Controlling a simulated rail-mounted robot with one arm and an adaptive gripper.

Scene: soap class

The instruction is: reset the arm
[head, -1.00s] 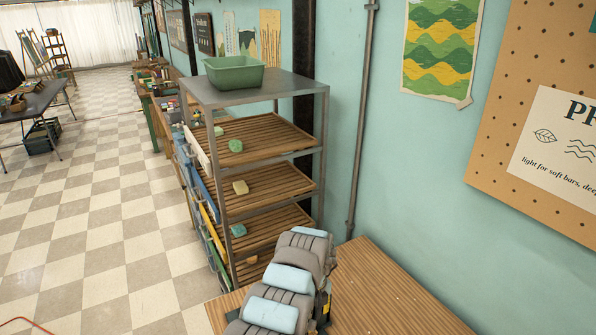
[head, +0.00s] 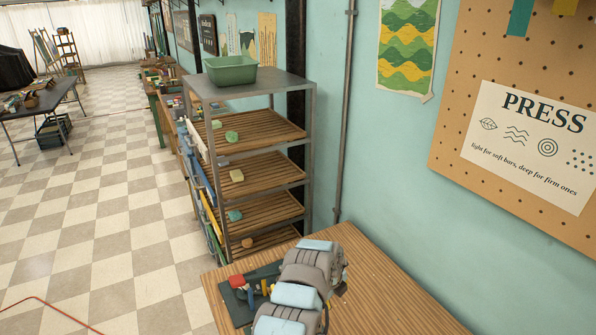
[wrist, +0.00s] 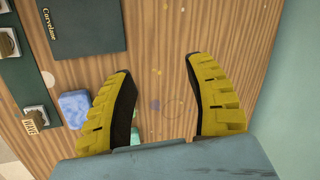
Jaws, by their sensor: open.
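My gripper (wrist: 166,105) shows in the wrist view as two yellow ribbed fingers with dark inner pads. They stand wide apart with nothing between them, above the wooden bench top. In the head view my grey and pale blue arm reaches over the bench (head: 385,290), and the fingers cannot be made out there.
In the wrist view a blue soap bar (wrist: 75,108) lies left of the fingers, near a dark board (wrist: 85,25) and a dark green tray (wrist: 22,80). A slatted rack (head: 262,167) with several soaps and a green tub (head: 230,72) stands behind the bench. A wall is at right.

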